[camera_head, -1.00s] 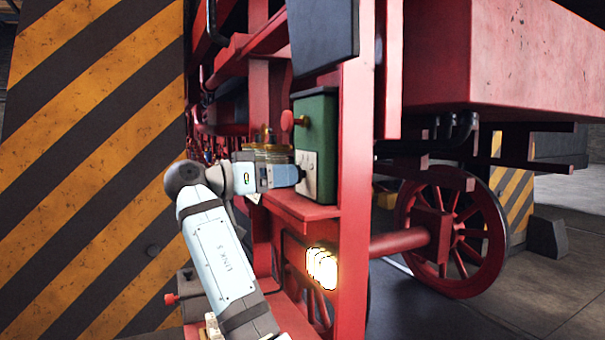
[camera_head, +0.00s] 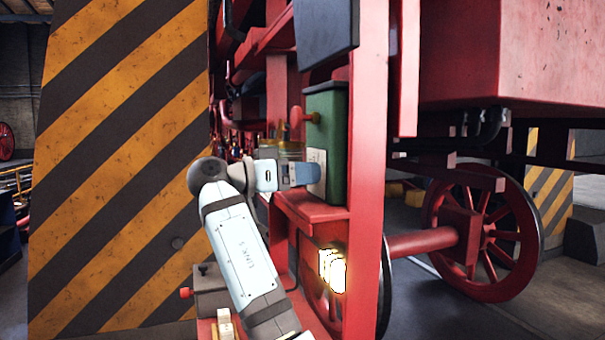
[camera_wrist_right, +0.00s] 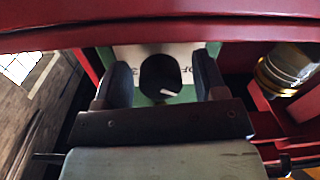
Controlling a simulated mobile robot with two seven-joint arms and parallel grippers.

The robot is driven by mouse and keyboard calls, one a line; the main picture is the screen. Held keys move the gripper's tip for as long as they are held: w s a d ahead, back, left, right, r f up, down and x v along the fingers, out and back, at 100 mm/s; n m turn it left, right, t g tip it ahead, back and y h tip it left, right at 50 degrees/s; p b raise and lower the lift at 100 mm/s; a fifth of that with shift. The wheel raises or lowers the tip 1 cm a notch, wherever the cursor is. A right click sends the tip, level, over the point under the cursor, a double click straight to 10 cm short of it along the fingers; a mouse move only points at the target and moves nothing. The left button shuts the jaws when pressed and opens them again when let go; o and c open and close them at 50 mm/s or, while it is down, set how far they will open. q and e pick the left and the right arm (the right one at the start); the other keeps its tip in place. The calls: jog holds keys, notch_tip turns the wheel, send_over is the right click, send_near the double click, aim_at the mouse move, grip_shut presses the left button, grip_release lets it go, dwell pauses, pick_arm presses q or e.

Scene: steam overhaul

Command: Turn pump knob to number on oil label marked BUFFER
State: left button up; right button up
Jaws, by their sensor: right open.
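The pump is a green box (camera_head: 328,140) on a red shelf of the locomotive. A pale plate (camera_head: 316,165) is on its left-facing side. In the right wrist view a round black knob (camera_wrist_right: 160,76) stands on the white plate (camera_wrist_right: 183,52), with a white mark on it. Parts of black lettering show beside it, partly hidden. My right gripper (camera_head: 309,173) is at the plate. Its two open fingers (camera_wrist_right: 160,80) are on either side of the knob, with gaps visible. I can read no BUFFER label. My left gripper is out of view.
Glass-and-brass vessels (camera_head: 291,150) stand behind my right gripper; one shows at the right of the wrist view (camera_wrist_right: 288,68). A red handle (camera_head: 304,117) projects from the green box. A red upright (camera_head: 368,160) stands right of it. A striped pillar (camera_head: 120,170) fills the left.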

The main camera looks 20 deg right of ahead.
jog(key=c, duration=0.9)
jog(key=shift+f+m+b, duration=0.1)
jog(key=shift+m+b, duration=0.3)
jog(key=shift+b, duration=0.4)
jog(key=m+b, duration=0.4)
jog(key=b, duration=0.1)
jog(key=shift+m+b, duration=1.05)
jog(key=shift+m, duration=0.45)
jog(key=shift+r, duration=0.2)
jog(key=o, duration=0.9)
jog(key=shift+f, duration=0.1)
